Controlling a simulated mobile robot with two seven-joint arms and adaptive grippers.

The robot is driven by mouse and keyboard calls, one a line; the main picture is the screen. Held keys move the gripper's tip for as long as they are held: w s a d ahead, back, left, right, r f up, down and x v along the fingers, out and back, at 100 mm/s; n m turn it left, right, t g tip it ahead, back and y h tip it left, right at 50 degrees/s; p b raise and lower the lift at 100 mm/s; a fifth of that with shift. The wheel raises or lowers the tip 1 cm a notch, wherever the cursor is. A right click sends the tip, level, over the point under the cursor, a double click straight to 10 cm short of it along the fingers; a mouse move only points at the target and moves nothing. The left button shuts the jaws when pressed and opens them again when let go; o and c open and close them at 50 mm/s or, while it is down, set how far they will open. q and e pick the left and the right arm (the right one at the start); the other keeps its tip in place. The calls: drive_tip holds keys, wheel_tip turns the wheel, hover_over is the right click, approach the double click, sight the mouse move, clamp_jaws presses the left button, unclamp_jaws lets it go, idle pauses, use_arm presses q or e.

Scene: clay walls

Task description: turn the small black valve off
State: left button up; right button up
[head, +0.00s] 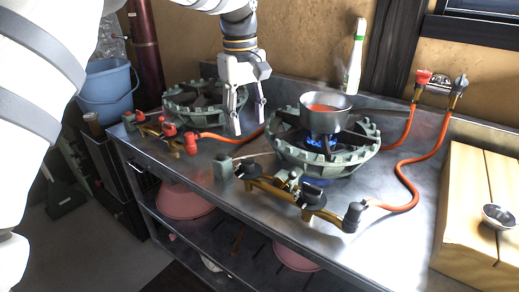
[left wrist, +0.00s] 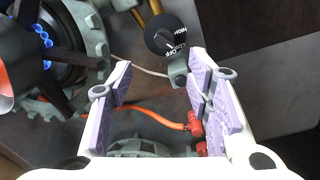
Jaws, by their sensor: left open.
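Several black valves sit on the brass gas pipe in front of the lit right burner: a left knob (head: 246,169), a middle knob (head: 313,195) and an end piece (head: 353,216). I cannot tell which is the small one. In the left wrist view a black knob (left wrist: 164,36) with white lettering shows beyond the fingertips. My left gripper (head: 249,120) is open and empty, pointing down above the counter between the two burners, apart from the knobs. Its spread fingers also show in the left wrist view (left wrist: 157,82). My right gripper is not in view.
A pot (head: 325,119) of red liquid stands on the right burner (head: 322,160) over blue flame. Red-knobbed valves (head: 190,143) front the left burner (head: 190,97). Orange hoses (head: 413,183) cross the counter. A white bottle (head: 354,62) and wooden box (head: 470,235) stand nearby.

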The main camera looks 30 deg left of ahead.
sight(248, 159)
use_arm(q)
drive_tip(key=f, duration=1.1)
drive_tip(key=shift+s+d+f, duration=0.1)
drive_tip(key=shift+s+d, duration=0.05)
drive_tip(key=shift+s, duration=0.05)
drive_tip(key=shift+c, duration=0.3)
